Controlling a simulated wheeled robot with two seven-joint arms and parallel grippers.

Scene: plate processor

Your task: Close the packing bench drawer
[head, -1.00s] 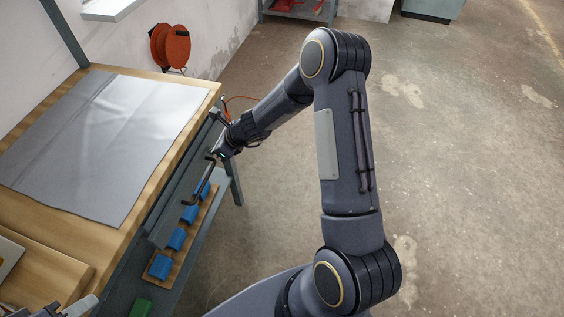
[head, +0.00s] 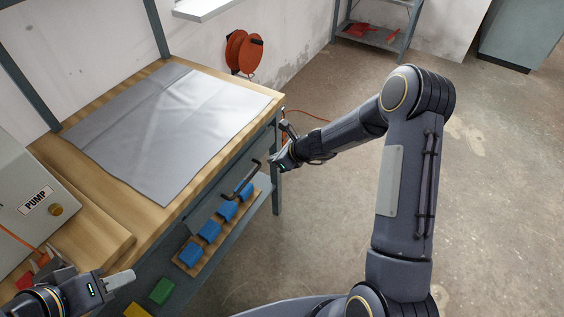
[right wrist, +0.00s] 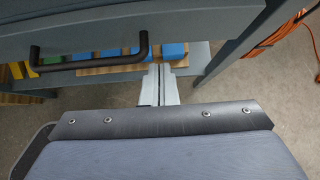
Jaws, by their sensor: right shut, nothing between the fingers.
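The packing bench (head: 170,205) has a wooden top and a grey drawer front (head: 207,213) under its edge. The dark bar handle (head: 240,182) sticks out of the drawer; it also shows in the right wrist view (right wrist: 90,62). I cannot tell how far the drawer stands out. My right gripper (head: 275,161) is at the far end of the handle. In the right wrist view its fingers (right wrist: 160,72) are together and empty, just right of the handle's end and apart from it in the picture. My left gripper (head: 122,280) is at the lower left, its opening unclear.
A grey mat (head: 170,120) covers much of the bench top. Blue blocks (head: 209,231) stand on a board on the lower shelf, with a green block (head: 161,291) nearer. A pump box (head: 30,190) is at the left. An orange cable (right wrist: 285,38) lies near the bench leg.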

